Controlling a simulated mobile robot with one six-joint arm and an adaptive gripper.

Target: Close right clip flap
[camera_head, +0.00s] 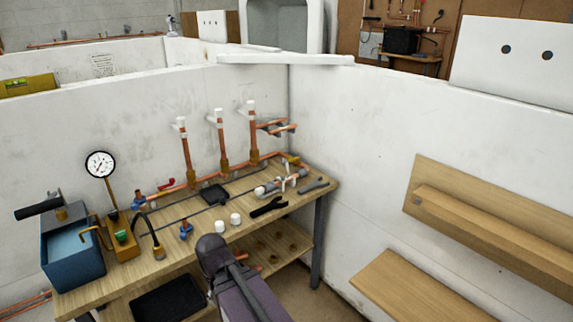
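Three upright copper pipes rise from the bench against the white wall, each with a small white fitting at its top. The right white fitting (251,105) sits on the right pipe (253,135). The middle fitting (218,114) and left fitting (181,122) look similar. These may be the clips. They are too small to tell whether a flap stands open or shut. My dark grey arm reaches in from the bottom centre, its rounded part in front of the bench, apart from the pipes. I cannot make out gripper fingers.
The wooden bench (180,262) holds a blue box (72,255), pressure gauge (100,164), hose, white caps (236,219), black tool (268,207) and grey pipe pieces (313,186). Wooden ledges (480,228) stick out from the right wall. Little bare floor shows.

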